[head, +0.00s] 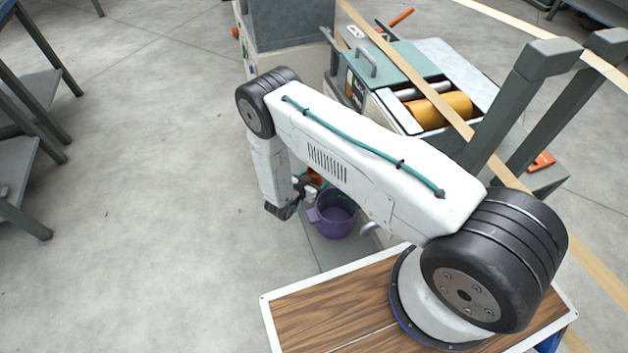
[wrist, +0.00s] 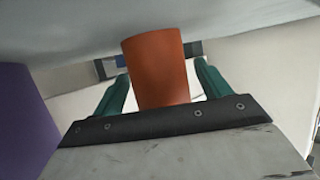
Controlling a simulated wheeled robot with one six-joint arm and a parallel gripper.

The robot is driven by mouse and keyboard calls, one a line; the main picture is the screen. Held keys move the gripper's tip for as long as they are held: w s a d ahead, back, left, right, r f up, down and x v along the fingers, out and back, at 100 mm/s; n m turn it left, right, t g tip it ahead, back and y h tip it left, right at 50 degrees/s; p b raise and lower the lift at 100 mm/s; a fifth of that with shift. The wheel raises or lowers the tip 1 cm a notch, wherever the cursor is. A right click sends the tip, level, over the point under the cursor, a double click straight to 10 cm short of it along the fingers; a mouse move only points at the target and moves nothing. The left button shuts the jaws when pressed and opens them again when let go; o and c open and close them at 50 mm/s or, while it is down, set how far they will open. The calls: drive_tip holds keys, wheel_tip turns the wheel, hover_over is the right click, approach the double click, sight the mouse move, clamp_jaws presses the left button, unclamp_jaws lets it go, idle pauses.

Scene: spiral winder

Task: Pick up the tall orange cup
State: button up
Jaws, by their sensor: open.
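The tall orange cup (wrist: 157,68) stands in the middle of the wrist view, between the two green fingers of my gripper (wrist: 160,84). The fingers are apart, with a gap showing on each side of the cup. I cannot tell how deep the cup sits between them. In the head view only a small part of the orange cup (head: 315,177) shows, mostly hidden behind my arm. My gripper (head: 306,190) is partly hidden there too, beside the cup.
A purple bucket (head: 335,214) stands close to the cup; its purple side (wrist: 22,120) fills the left of the wrist view. A machine with an orange roller (head: 440,108) stands at the back right. The floor (head: 150,200) to the left is clear.

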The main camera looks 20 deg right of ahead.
drive_tip(key=c, duration=1.2)
drive_tip(key=shift+o, duration=0.2)
drive_tip(key=shift+r, duration=0.15)
